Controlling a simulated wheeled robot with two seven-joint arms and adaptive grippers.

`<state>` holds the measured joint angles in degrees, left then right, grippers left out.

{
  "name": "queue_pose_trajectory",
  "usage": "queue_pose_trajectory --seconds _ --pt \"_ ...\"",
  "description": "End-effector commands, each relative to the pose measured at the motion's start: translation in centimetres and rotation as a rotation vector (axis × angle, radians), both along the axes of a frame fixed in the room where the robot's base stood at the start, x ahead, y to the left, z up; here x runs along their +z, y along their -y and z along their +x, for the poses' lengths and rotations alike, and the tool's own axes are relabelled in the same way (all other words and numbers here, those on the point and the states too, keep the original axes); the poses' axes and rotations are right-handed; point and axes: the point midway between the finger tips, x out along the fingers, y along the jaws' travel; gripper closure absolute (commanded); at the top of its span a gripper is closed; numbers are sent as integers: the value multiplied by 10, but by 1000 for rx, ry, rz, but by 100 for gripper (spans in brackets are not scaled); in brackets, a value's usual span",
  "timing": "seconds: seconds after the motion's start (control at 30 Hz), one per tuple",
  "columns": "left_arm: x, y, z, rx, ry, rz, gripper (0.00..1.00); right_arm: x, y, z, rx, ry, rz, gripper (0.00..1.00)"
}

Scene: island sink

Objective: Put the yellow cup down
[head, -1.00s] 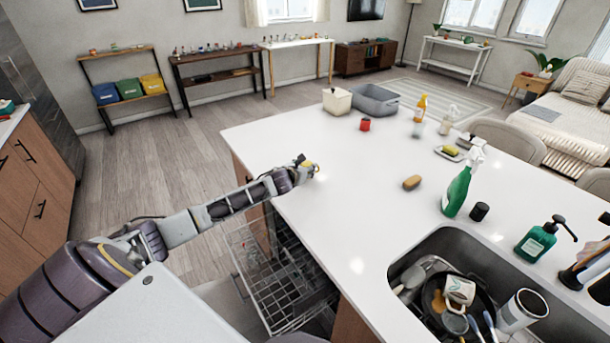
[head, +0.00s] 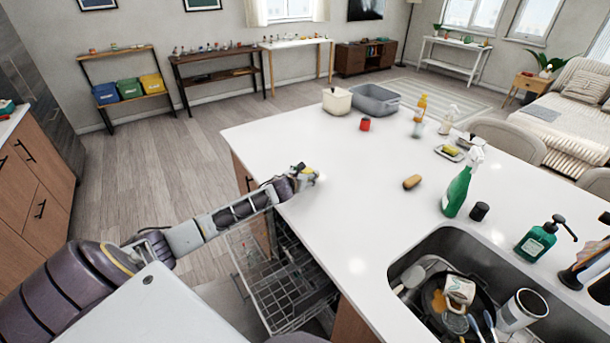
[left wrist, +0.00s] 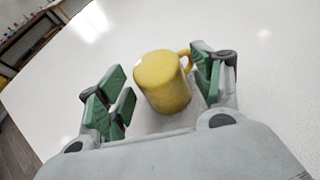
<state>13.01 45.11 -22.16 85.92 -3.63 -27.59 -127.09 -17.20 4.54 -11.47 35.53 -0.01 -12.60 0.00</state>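The yellow cup (left wrist: 163,82) is between the fingers of my left gripper (left wrist: 160,92) in the left wrist view, with its handle towards the right finger. A clear gap shows between the left finger and the cup; the right finger is close to the handle, and I cannot tell if they touch. The cup appears to stand on the white countertop (left wrist: 265,75). In the head view my left gripper (head: 304,177) is at the left edge of the island, mostly hiding the cup. My right gripper is not in view.
The sink (head: 405,257) with dishes is at the lower right. A green spray bottle (head: 457,192), a brown sponge-like item (head: 412,182) and a red can (head: 365,124) stand apart on the island. An open dishwasher rack (head: 285,285) is below its left edge. The middle counter is clear.

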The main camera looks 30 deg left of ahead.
Motion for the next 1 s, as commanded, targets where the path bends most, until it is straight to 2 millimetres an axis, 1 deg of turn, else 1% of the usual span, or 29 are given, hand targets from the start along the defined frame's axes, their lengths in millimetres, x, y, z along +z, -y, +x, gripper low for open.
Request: queue_pose_trajectory --seconds 0.4,0.53,0.67,1.0 --pt "2 0 0 0 0 0 29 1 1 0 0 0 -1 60" --pt "2 0 -4 0 -1 1 29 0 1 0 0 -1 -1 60" --pt "5 1 -10 1 -1 1 29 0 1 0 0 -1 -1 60" --pt "15 5 -34 0 -1 2 29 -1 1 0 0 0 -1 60"
